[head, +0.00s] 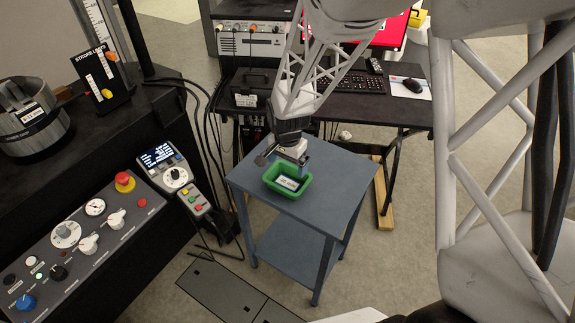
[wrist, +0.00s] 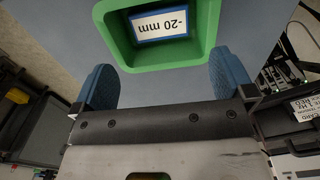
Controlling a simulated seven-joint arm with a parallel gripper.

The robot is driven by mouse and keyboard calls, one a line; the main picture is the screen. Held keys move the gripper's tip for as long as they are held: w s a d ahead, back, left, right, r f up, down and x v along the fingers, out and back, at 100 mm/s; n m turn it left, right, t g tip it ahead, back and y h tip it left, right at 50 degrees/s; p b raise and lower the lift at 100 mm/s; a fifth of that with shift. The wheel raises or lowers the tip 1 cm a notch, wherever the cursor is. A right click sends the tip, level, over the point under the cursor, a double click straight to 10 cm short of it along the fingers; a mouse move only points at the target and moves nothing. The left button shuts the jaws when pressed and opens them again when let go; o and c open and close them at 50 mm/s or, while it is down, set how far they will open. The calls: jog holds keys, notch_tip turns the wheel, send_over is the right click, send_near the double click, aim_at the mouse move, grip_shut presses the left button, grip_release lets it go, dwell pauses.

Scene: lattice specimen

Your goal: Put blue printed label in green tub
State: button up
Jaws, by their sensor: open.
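The green tub (head: 271,182) stands on the top of a small blue-grey table. The printed label lies flat inside the tub (wrist: 175,56). It is white with a blue border, and its text reads "-20 mm" upside down in the wrist view (wrist: 160,25); it also shows in the head view (head: 288,183). My gripper (head: 300,160) is above the back of the tub. In the wrist view my gripper (wrist: 163,84) has its two blue fingers wide apart with nothing between them. The fingertips are by the near rim of the tub, and the label is apart from them.
The blue-grey table (head: 325,200) has bare room around the tub. A control console (head: 90,235) with knobs and a red button stands at left. A black desk (head: 400,110) with a keyboard and mouse is behind.

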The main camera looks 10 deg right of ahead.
jog(key=shift+r, duration=0.75)
jog(key=shift+r, duration=0.15)
notch_tip(320, 180, up, 8)
jog(key=shift+f, duration=0.25)
dwell(0.6)
jog(key=s+d+r+n+t, duration=0.1)
jog(key=s+r+n, duration=0.3)
jog(key=s+r, duration=0.4)
jog(key=s+d+r+n+t, duration=0.1)
jog(key=s+d+r+n, duration=0.2)
jog(key=s+r, duration=0.5)
jog(key=shift+s+d+r+n+t, duration=0.35)
jog(key=shift+s+n, duration=0.55)
jog(key=shift+s, duration=3.65)
